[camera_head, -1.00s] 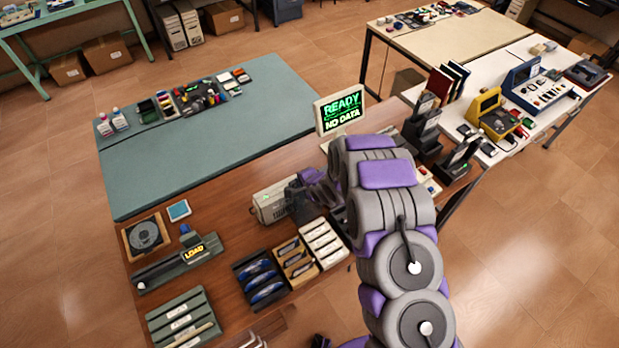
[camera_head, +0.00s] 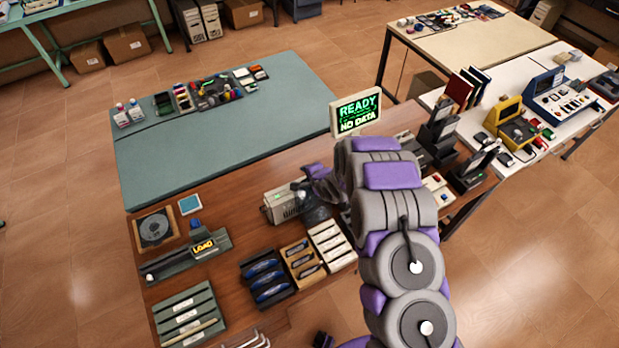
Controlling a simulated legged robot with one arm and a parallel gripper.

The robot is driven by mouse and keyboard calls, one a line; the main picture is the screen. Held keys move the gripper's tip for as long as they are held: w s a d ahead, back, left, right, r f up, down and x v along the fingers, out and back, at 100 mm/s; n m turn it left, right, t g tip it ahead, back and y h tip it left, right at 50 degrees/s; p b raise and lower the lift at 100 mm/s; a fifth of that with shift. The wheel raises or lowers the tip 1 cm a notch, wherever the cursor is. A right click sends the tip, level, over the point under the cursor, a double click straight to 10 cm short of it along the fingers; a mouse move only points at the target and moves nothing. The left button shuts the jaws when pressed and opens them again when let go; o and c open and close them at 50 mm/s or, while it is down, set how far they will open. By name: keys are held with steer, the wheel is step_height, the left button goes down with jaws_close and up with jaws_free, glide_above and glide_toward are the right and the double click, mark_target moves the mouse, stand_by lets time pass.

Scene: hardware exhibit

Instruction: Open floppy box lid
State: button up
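A small beige box (camera_head: 281,207) stands on the brown wooden table, left of my arm. It looks like the floppy box, though no label is readable. A dark, smoky, partly see-through piece (camera_head: 316,212) is at its right side; I cannot tell whether it is the lid. My gripper (camera_head: 304,188) is at the box's upper right, purple and grey, seen small and partly behind my own arm. Its fingers are not clear, so I cannot tell whether it is open, shut or touching the box.
Trays of blue items (camera_head: 266,280), dark items (camera_head: 302,262) and white items (camera_head: 332,244) stand in front of the box. A "READY NO DATA" monitor (camera_head: 356,112) is behind. A "LOAD" device (camera_head: 190,254) stands left. Bare wood lies left of the box.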

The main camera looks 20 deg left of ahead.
steer(key=shift+o, duration=0.7)
steer(key=shift+w+a+r, duration=0.2)
steer(key=shift+r, duration=0.1)
steer(key=shift+s+d+f, duration=0.15)
steer(key=shift+d+f, duration=0.05)
steer(key=shift+f, duration=0.15)
steer(key=shift+s+d+f, duration=0.15)
steer(key=shift+s+f, duration=0.05)
steer(key=b+v, duration=0.3)
steer(key=v, duration=1.4)
